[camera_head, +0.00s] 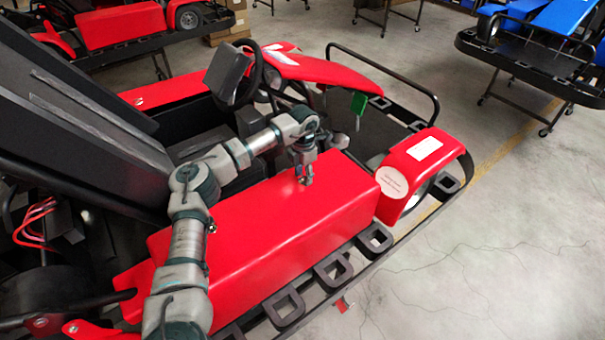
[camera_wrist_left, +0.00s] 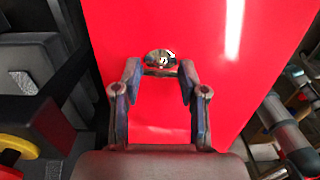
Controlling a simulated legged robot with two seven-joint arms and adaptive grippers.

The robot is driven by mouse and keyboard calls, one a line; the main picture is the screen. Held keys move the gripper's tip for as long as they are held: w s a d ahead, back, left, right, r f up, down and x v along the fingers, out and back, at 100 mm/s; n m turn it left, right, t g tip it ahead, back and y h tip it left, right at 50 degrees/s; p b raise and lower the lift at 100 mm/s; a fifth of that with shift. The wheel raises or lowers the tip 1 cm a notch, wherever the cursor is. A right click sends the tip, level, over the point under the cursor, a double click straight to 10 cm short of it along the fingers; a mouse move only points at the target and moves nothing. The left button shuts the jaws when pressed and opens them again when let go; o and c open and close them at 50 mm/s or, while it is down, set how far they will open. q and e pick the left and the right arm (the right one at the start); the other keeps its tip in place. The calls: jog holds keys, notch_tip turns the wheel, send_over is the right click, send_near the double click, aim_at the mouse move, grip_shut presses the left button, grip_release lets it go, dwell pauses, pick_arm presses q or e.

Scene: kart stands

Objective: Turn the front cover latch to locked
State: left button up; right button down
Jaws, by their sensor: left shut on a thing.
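The front cover latch (camera_wrist_left: 158,57) is a small metal disc with dark markings on the red cover, at the top middle of the left wrist view. The red cover (camera_head: 265,220) is the long side panel of the kart in the head view. My left gripper (camera_head: 305,180) points down onto its top surface, near its far edge. In the left wrist view, the left gripper (camera_wrist_left: 160,74) has its two fingers around the latch and is shut on it. In the head view the gripper mostly hides the latch. My right gripper is not in view.
A steering wheel (camera_head: 245,75) and black seat (camera_head: 70,110) stand beside my arm. A black side bumper (camera_head: 330,275) runs along the near side. A green tag (camera_head: 359,103) hangs near the front. Another red kart (camera_head: 120,25) and a blue kart (camera_head: 560,25) stand behind. Floor at right is clear.

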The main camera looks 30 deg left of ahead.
pick_arm(q)
jog(key=shift+d, duration=0.25)
jog(key=shift+a, duration=0.3)
jog(key=shift+a+m, duration=0.15)
jog(key=shift+m, duration=0.25)
jog(key=shift+w+r+m+p, duration=0.1)
jog(key=shift+m+p, duration=0.25)
jog(key=shift+m, duration=0.25)
jog(key=m, duration=0.2)
jog(key=shift+d+m+p, duration=0.2)
jog(key=shift+m+p, duration=0.1)
jog(key=shift+p, duration=0.05)
jog(key=m, duration=0.3)
jog(key=shift+m+p, duration=0.3)
jog(key=m, duration=0.5)
jog(key=shift+w+r, duration=0.1)
jog(key=shift+m+p, duration=0.35)
jog(key=shift+m, duration=1.85)
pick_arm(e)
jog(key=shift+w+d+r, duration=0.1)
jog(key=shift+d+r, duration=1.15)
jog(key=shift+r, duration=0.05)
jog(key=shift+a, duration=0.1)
